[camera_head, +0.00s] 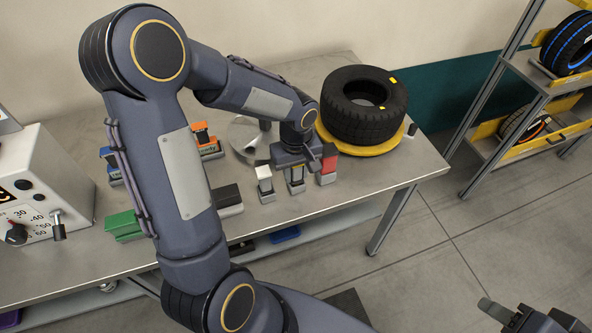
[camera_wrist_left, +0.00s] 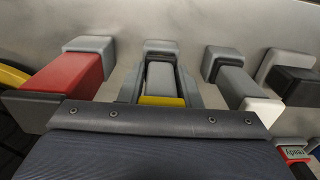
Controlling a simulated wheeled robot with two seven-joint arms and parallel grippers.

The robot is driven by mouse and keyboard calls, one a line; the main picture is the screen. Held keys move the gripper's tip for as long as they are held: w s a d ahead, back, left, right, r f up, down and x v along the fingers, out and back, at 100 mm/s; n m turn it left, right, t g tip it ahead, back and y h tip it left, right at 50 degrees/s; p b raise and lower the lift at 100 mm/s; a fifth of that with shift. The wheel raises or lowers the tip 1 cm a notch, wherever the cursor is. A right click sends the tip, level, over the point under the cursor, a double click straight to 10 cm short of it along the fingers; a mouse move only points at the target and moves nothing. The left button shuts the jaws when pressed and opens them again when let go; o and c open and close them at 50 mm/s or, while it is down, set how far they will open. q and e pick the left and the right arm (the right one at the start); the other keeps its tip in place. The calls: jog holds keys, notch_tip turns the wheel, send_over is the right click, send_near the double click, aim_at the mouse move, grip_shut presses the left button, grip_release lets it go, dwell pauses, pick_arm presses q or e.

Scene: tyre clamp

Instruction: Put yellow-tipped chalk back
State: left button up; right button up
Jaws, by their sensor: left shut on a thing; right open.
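The yellow-tipped chalk (camera_wrist_left: 160,82) is grey with a yellow end. My left gripper (camera_head: 296,176) is shut on it, with a finger on each side in the left wrist view (camera_wrist_left: 160,88). The chalk's far end meets a small grey holder (camera_wrist_left: 175,46) on the table; I cannot tell how deep it sits. In the head view, the holder (camera_head: 296,189) shows under the gripper. A red chalk (camera_head: 328,160) and a white-tipped chalk (camera_head: 264,173) stand in holders on either side. My right gripper (camera_head: 512,316) is open and empty, low at the right edge.
A tyre (camera_head: 362,112) lies on a yellow disc (camera_head: 372,148) behind the red chalk. A black block (camera_head: 227,196), green box (camera_head: 122,224), orange box (camera_head: 207,146) and white gauge machine (camera_head: 45,185) are to the left. The table's front edge is close. A tyre rack (camera_head: 510,100) stands at right.

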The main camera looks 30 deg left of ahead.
pick_arm(q)
jog(key=shift+f, duration=0.35)
jog(key=o, duration=0.9)
jog(key=shift+r, duration=0.1)
